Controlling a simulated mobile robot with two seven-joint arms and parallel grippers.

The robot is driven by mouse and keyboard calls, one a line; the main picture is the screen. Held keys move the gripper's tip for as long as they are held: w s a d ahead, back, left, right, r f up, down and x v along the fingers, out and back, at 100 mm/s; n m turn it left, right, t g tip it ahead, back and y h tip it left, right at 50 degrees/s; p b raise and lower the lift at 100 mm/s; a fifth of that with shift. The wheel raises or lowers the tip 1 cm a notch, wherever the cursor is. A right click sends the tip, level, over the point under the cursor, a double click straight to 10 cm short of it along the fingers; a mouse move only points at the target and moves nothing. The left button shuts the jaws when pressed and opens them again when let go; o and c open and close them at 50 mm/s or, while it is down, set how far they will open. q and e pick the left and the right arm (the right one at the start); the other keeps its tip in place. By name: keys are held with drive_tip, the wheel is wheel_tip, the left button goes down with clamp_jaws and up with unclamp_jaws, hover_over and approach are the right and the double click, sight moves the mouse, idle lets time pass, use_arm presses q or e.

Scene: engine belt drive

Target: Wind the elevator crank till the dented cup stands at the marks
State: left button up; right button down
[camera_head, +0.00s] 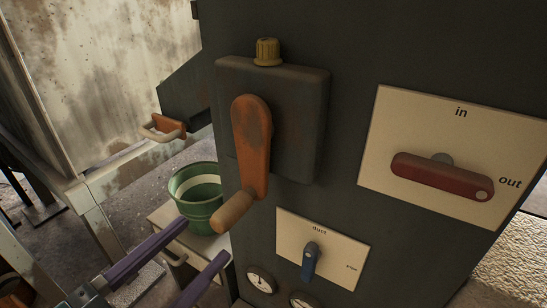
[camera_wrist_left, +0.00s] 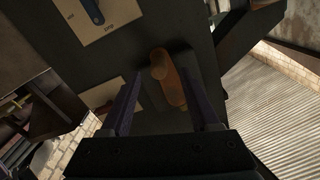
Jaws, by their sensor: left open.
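An orange, worn crank (camera_head: 251,148) is mounted on a dark box (camera_head: 300,130) on the dark cabinet. Its arm points down, with a wooden grip (camera_head: 233,211) at the lower end. My left gripper (camera_head: 205,239) is open and empty, its purple fingers below and left of the grip, apart from it. In the left wrist view, the crank (camera_wrist_left: 172,85) lies ahead between the spread fingers of the left gripper (camera_wrist_left: 161,76). I cannot make out a dented cup or the marks in either view. My right gripper is not in view.
A red lever (camera_head: 440,178) sits on an "in/out" plate at the right. A blue lever (camera_head: 309,262) is on a lower plate, with gauges (camera_head: 260,280) below. A brass knob (camera_head: 267,52) tops the box. A green bucket (camera_head: 196,197) stands on a white stand near my gripper.

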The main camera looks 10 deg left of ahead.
sight(241, 203)
use_arm(q)
drive_tip(key=b+x, duration=0.1)
drive_tip(key=x, duration=0.8)
drive_tip(key=shift+d+b, duration=0.2)
drive_tip(key=shift+b, duration=0.1)
drive_tip(key=shift+a, duration=0.1)
drive_tip(key=c, duration=0.4)
clamp_jaws()
idle(0.4)
